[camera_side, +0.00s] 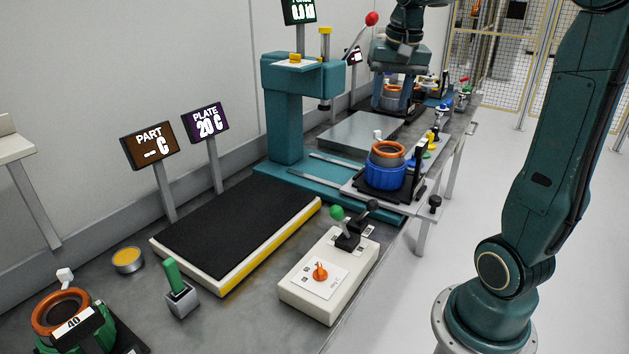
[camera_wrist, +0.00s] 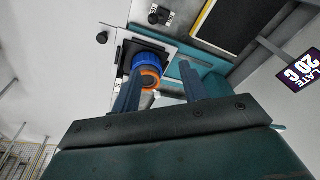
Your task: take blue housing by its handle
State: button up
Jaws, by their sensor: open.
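The blue housing (camera_side: 386,176) stands upright on a black plate at the near end of the stand right of the press. It has an orange ring on top, a small white tab and a dark upright piece at its right; I cannot tell which is the handle. In the wrist view the housing (camera_wrist: 148,62) shows beyond and between the fingers, left of centre. My gripper (camera_wrist: 162,72) is open, with nothing seen between its fingers. It appears apart from the housing.
The teal press (camera_side: 285,120) stands left of the housing. A black-topped plate (camera_side: 235,225) and a white control box (camera_side: 330,278) with a green-knobbed lever lie nearer. A green housing (camera_side: 85,335) labelled 40 sits at front left. Open floor lies to the right.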

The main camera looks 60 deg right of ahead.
jog(key=d+f+m+g, duration=0.1)
jog(key=d+m, duration=0.2)
jog(key=d, duration=0.6)
jog(key=m+y, duration=0.1)
jog(key=m, duration=0.3)
send_over(423, 142)
notch_tip(423, 142, down, 3)
jog(key=shift+g, duration=0.4)
jog(key=shift+f, duration=0.15)
jog(key=shift+f, duration=4.2)
jog(key=shift+f, duration=2.6)
